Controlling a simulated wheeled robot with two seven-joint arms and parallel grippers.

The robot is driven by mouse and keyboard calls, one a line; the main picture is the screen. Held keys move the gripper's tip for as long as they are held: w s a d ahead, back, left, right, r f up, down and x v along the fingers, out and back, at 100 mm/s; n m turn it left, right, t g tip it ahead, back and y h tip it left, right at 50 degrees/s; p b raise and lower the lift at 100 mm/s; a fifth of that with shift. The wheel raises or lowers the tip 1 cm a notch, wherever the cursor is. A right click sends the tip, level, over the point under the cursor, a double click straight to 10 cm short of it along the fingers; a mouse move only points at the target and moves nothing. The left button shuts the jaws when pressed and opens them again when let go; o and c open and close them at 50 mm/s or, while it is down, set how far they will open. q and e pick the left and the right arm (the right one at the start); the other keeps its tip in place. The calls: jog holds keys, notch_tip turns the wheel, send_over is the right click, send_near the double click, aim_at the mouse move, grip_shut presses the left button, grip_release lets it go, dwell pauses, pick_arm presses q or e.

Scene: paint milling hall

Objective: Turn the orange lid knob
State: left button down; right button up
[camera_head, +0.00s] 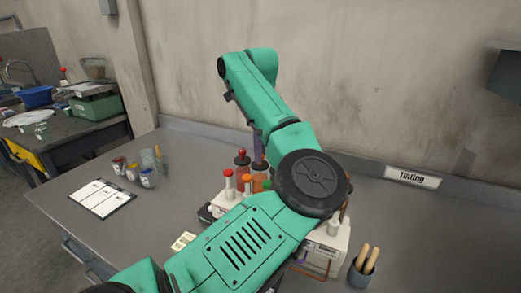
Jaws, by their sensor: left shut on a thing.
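My left arm crosses the middle of the view and hides much of the bench behind it. What shows of my left gripper (258,147) is a narrow dark part beside the forearm, over an orange canister (258,170). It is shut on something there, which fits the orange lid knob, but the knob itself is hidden. To its left stands a canister with a red ball knob (241,155). In front are white holders with orange-red caps (228,183) and a green cap (267,185). My right gripper is not in view.
A clipboard (100,198) and several small paint jars (132,171) lie on the bench's left. A cup with wooden sticks (361,272) and a white box (327,243) stand at right. The wall with a "Tinting" sign (412,178) closes the back.

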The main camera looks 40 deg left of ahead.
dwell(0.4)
pick_arm(q)
jog(key=c, duration=0.7)
grip_release()
jog(key=shift+a, duration=0.1)
notch_tip(320, 180, up, 14)
jog(key=p, duration=0.4)
jog(key=shift+r+p, duration=0.25)
jog(key=shift+p, duration=0.1)
